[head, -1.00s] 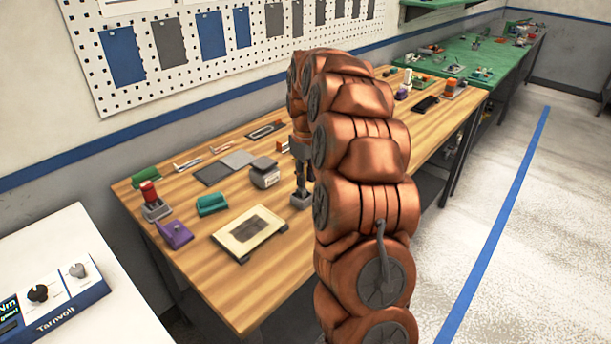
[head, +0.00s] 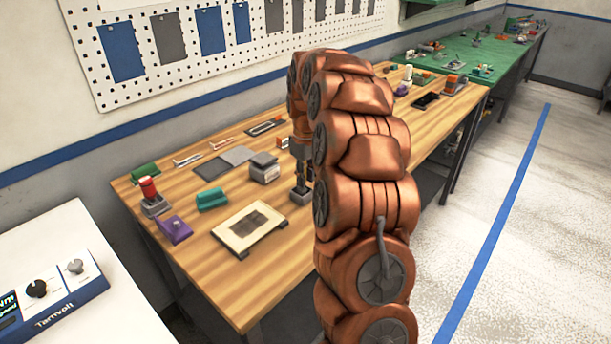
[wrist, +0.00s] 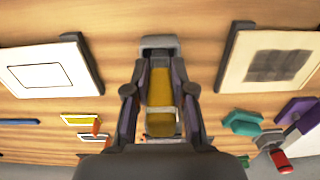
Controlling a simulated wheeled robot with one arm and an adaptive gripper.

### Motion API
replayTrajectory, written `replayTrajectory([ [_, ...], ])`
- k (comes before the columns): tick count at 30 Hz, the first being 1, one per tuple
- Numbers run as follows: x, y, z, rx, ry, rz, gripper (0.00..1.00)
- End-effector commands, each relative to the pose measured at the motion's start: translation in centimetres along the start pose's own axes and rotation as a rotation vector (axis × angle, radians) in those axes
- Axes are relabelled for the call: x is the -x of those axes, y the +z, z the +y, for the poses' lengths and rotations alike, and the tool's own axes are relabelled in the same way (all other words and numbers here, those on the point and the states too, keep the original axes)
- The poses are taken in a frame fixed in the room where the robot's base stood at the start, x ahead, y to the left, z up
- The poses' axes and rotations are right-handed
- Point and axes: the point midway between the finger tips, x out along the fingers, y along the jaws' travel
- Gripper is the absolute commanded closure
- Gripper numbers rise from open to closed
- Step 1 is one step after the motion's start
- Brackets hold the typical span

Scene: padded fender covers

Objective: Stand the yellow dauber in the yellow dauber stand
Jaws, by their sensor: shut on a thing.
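The yellow dauber (wrist: 159,90) is between the fingers of my gripper (wrist: 159,103), which is shut on it in the wrist view. A grey block-like stand (wrist: 160,42) shows at the dauber's far end, in line with it. In the head view my gripper (head: 302,172) points down at the table, right above the grey stand (head: 300,197). The dauber looks upright and very close to the stand or in it; I cannot tell whether its end is seated. My arm hides the table to the right of the stand.
On the wooden table (head: 262,285), a cream framed plate (head: 228,238) lies front left of the stand. A grey box (head: 264,174) stands behind it. A teal block (head: 212,198), a purple block (head: 175,231) and a red dauber (head: 149,188) in a grey stand are further left.

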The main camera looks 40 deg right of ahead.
Motion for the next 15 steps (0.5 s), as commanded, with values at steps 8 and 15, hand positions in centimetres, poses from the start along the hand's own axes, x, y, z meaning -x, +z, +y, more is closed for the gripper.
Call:
replayTrajectory([
  [8, -0.49, 0.01, 0.0, 0.0, 0.0, 0.0, 1.0],
  [15, -0.6, 0.01, -0.01, 0.0, 0.0, 0.0, 0.63],
])
